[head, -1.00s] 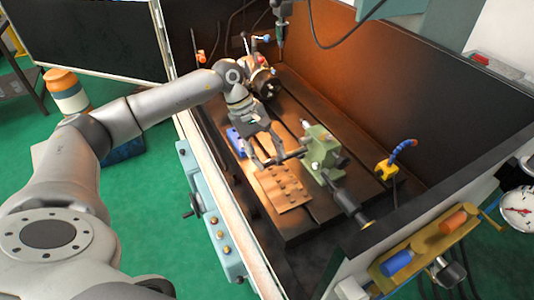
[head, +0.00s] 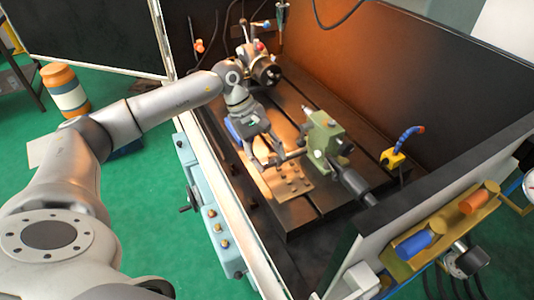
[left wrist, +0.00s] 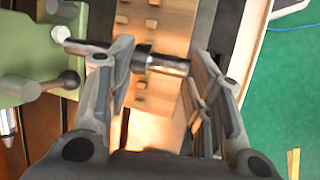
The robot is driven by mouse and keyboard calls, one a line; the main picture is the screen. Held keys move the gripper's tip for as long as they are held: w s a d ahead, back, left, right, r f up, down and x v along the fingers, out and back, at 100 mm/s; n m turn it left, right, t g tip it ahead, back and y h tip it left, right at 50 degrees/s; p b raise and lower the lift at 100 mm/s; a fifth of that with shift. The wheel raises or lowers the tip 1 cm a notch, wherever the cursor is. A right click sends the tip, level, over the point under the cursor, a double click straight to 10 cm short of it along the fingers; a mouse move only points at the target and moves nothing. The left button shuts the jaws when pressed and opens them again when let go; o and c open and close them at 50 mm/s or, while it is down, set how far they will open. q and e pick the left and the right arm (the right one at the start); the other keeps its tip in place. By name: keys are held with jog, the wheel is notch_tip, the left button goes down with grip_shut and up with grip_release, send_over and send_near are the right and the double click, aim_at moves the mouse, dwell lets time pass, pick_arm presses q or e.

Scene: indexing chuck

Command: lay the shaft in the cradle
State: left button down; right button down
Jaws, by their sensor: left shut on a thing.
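The shaft is a slim dark metal rod with a brighter section; it shows in the left wrist view (left wrist: 165,64). My left gripper (head: 274,160) is shut on it, and in the left wrist view (left wrist: 160,70) the shaft lies crosswise between the fingers, one end sticking out past the left finger. The cradle (head: 290,184) is a tan wooden block with rows of small pegs, just below and in front of the gripper. It also shows behind the shaft in the left wrist view (left wrist: 172,20). The shaft appears above the cradle; contact cannot be told. My right gripper is not in view.
A green tailstock (head: 325,135) stands close right of the gripper. The indexing chuck (head: 266,73) is at the back. A blue object (head: 236,129) is partly hidden by my arm. A yellow block with a blue hose (head: 393,158) stands right. The enclosure's front wall lies left.

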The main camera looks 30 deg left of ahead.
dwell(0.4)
pick_arm(q)
jog(key=shift+b, duration=0.4)
jog(key=shift+r+b, duration=0.1)
jog(key=shift+b, duration=0.5)
dwell(1.0)
jog(key=shift+f+b, duration=2.05)
jog(key=shift+f, duration=0.1)
jog(key=c, duration=0.6)
grip_release()
jog(key=shift+r, duration=0.1)
jog(key=shift+s, duration=0.1)
jog(key=v, duration=1.2)
